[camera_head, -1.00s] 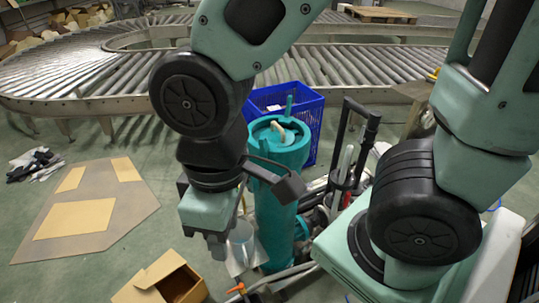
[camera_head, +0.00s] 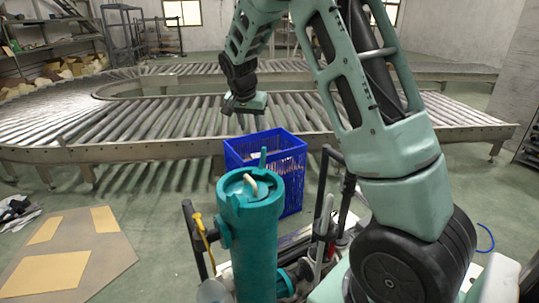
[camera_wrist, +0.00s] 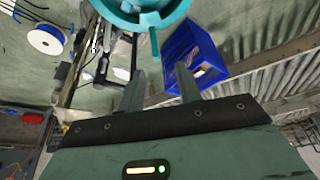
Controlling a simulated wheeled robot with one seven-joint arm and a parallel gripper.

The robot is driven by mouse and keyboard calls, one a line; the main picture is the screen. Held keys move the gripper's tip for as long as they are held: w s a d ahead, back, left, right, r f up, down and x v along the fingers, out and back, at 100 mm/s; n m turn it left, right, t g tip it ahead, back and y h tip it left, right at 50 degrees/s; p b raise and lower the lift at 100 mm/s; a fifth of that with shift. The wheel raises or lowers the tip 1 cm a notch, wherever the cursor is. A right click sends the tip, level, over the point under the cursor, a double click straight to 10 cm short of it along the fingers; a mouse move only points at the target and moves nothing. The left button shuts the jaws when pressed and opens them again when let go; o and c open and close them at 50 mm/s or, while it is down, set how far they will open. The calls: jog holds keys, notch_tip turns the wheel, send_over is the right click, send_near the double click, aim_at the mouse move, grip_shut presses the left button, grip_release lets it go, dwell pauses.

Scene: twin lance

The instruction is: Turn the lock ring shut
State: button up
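A tall teal cylinder (camera_head: 254,245) stands upright, with a wider teal ring (camera_head: 228,203) around its top. A teal bar (camera_head: 263,157) sticks up at the ring's far side, and a cream handle (camera_head: 251,184) sits inside the top. My gripper (camera_head: 243,121) is raised beyond and above the cylinder in the head view. In the wrist view my gripper (camera_wrist: 160,76) has its two fingers well apart with nothing between them. The teal ring (camera_wrist: 128,20) and its bar (camera_wrist: 155,45) show ahead of the fingertips, apart from them.
A blue crate (camera_head: 285,181) stands close behind the cylinder. Black frame posts and a yellow-handled tool (camera_head: 201,232) crowd its sides. A roller conveyor (camera_head: 140,150) crosses behind. Flat cardboard (camera_head: 105,252) lies on the floor at left.

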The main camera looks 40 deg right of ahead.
aim_at(264, 155)
jog(key=shift+m, duration=0.4)
jog(key=d+p+x, duration=0.1)
jog(key=x, duration=0.5)
jog(key=d+p+x, duration=0.1)
jog(key=p+x, duration=0.1)
jog(key=x, duration=0.4)
jog(key=d+r+p+x, duration=0.1)
jog(key=x, duration=0.5)
jog(key=shift+d+p, duration=0.1)
jog(key=shift+p, duration=0.25)
grip_shut()
